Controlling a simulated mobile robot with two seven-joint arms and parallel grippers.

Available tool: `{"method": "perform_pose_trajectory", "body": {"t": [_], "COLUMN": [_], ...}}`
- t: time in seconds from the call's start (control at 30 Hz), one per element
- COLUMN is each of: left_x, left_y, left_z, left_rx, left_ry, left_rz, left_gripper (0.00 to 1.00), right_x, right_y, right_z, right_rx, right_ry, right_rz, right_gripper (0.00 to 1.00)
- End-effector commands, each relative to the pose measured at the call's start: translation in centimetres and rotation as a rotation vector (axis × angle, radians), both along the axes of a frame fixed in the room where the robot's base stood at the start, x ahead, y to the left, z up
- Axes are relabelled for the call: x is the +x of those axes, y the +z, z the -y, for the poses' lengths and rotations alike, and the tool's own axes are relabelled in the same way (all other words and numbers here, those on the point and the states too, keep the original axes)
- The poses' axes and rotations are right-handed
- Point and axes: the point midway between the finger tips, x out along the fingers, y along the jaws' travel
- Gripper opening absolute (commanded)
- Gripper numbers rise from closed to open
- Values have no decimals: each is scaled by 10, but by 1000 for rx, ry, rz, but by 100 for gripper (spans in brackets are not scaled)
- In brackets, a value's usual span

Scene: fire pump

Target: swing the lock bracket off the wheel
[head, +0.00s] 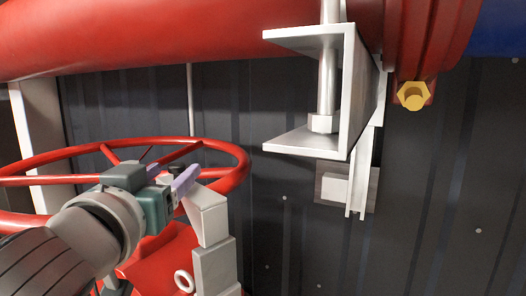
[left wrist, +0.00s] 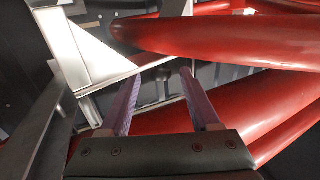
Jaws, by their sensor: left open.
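The red wheel (head: 235,152) is at the left of the head view, and its thick red rim (left wrist: 245,45) fills the right of the left wrist view. The lock bracket (head: 208,214) looks like a pale, angled plate at the near right side of the wheel; it also shows at the upper left of the left wrist view (left wrist: 85,52). My left gripper (head: 174,174) is open, with its purple fingers apart by the wheel, just left of the bracket's top. In the left wrist view no thing is clearly gripped between the fingertips (left wrist: 160,76). Whether a finger touches the bracket is unclear.
A large red pipe (head: 150,40) crosses above. A white channel support (head: 362,95) with a bolt hangs at centre right, near a yellow hex fitting (head: 413,95). A grey post (head: 215,265) stands below the bracket. The dark wall (head: 300,230) is behind.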

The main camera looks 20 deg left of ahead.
Motion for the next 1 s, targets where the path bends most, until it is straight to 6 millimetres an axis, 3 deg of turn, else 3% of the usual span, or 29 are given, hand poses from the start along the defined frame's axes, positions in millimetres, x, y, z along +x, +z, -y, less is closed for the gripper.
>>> {"method": "perform_pose_trajectory", "body": {"t": [0.23,0.6,1.0], "left_x": [24,28,28], "left_y": [1,0,0], "left_z": [-8,-9,-9], "left_rx": [0,0,0], "left_ry": [1,1,1], "left_rz": [1,0,0], "left_gripper": [63,63,18], "right_x": [0,0,0], "right_y": [11,11,11], "right_z": [-1,-3,-3], "right_rx": [4,10,10], "right_ry": [-2,-5,-4], "right_rz": [0,0,0], "right_gripper": [50,50,50]}}
